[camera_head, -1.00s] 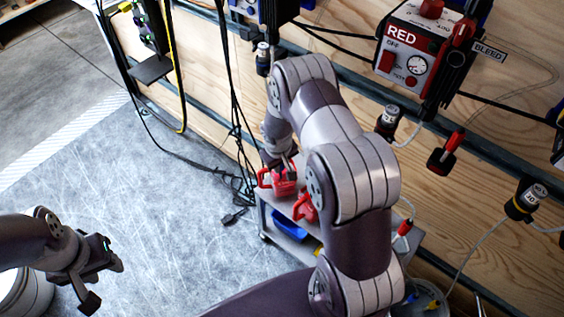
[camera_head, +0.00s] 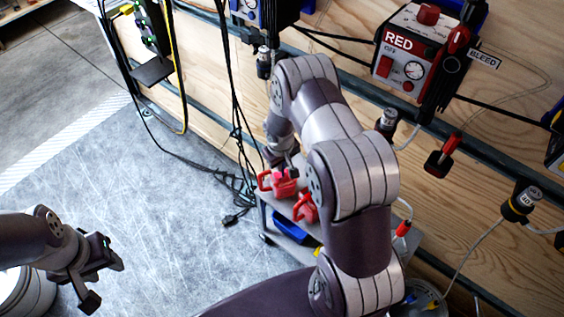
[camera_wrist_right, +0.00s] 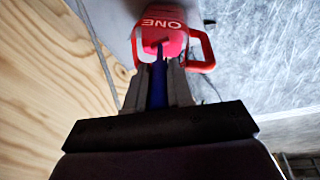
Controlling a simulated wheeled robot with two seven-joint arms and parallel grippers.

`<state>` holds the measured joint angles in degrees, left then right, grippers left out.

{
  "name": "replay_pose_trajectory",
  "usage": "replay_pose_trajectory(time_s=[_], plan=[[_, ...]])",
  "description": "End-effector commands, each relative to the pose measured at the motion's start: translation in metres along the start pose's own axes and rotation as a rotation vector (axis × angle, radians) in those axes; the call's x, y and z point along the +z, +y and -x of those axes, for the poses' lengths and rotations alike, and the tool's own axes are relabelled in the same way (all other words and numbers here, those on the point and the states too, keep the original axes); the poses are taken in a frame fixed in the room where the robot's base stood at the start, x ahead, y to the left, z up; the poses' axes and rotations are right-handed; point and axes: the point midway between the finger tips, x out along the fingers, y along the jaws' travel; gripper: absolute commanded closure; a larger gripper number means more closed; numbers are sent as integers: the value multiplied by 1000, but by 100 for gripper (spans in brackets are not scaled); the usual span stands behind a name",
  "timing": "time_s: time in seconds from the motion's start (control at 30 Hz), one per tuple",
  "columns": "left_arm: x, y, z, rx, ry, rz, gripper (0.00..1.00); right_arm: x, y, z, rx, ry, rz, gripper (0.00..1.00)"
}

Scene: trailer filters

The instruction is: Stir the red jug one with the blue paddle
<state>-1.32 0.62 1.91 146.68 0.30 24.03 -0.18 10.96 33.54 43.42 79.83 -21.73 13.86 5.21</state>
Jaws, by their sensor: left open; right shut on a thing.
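The red jug marked ONE (camera_wrist_right: 165,22) stands on a small grey cart; it also shows in the head view (camera_head: 284,186) just below my right gripper (camera_head: 282,163). In the right wrist view, my right gripper (camera_wrist_right: 160,82) is shut on the blue paddle (camera_wrist_right: 159,85). The paddle's far end reaches to the dark opening in the jug's top; how deep it sits is hidden. A second red jug (camera_head: 306,207) stands beside it on the cart, partly behind my right arm. My left gripper (camera_head: 104,276) is open and empty above the floor at lower left.
The grey cart (camera_head: 264,221) holds a blue bin (camera_head: 296,232) on its lower shelf. A plywood wall carries a RED control box (camera_head: 411,52) and hanging cables (camera_head: 232,110).

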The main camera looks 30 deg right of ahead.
Motion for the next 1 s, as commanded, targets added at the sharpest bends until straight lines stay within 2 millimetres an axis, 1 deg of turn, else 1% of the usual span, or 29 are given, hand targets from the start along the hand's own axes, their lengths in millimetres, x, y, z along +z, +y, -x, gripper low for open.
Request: replay_pose_trajectory(time_s=[0.03, 0.1, 1.0], plan=[[-1, 0, 10, 0, 0, 0, 57, -2, 2, 10, 0, 1, 0, 100], [-2, 0, 17, 0, 0, 0, 57, -3, 3, 19, 0, 1, 0, 100], [-12, 0, 99, 0, 0, 0, 57, -18, 16, 115, 0, 0, 0, 100]])
